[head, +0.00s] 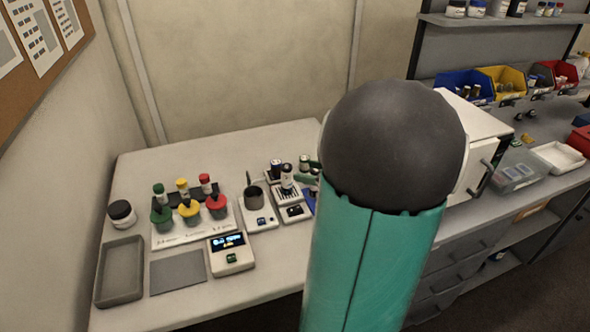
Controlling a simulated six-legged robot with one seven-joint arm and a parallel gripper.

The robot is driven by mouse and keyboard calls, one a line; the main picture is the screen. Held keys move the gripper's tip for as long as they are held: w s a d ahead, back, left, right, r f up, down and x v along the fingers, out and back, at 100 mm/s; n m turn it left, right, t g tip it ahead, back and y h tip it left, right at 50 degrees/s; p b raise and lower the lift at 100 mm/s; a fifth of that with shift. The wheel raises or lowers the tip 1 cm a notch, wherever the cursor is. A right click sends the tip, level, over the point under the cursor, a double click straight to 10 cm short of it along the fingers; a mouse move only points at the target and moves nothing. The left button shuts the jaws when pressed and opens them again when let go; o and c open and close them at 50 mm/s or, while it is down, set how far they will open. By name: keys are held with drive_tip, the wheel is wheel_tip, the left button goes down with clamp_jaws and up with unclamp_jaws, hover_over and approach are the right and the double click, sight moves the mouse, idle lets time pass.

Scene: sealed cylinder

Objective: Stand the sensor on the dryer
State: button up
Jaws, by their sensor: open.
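My teal arm with its dark round joint fills the centre right and hides much of the bench behind it. A small teal part, seemingly my gripper (306,179), shows at the arm's left edge; the rest of it is hidden. It is close to a small dark-and-white upright piece (287,178) on a low white device (292,209); I cannot tell whether they touch. I cannot tell for sure which piece is the sensor or the dryer. Another white device (260,217) beside it carries a dark metal cup (254,195).
On the pale bench (190,308) are a grey tray (119,272), a dark-lidded jar (121,213), a rack with green, yellow and red caps (187,237), a grey mat (177,271) and a small display unit (231,254). A white box with a handle (483,150) stands right.

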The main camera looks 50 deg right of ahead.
drive_tip(key=shift+v, duration=1.8)
drive_tip(key=w+a+r+n+g+y, duration=0.1)
drive_tip(key=w+a+n+g+y, duration=0.15)
drive_tip(key=a+n, duration=0.7)
drive_tip(key=w+a+r+n+g+y, duration=0.15)
drive_tip(key=a+n+g, duration=0.35)
drive_tip(key=a, duration=0.8)
drive_tip(key=s+a+r+n+h, duration=0.1)
drive_tip(key=s+a+n+h, duration=0.1)
drive_tip(key=a+n, duration=0.4)
drive_tip(key=s+a+r+n+h, duration=0.1)
drive_tip(key=s+a+n+h, duration=0.2)
drive_tip(key=a+n, duration=0.4)
drive_tip(key=n+g, duration=0.1)
drive_tip(key=n, duration=0.6)
drive_tip(key=shift+r, duration=0.3)
drive_tip(key=shift+s+n, duration=0.1)
drive_tip(key=shift+n, duration=0.15)
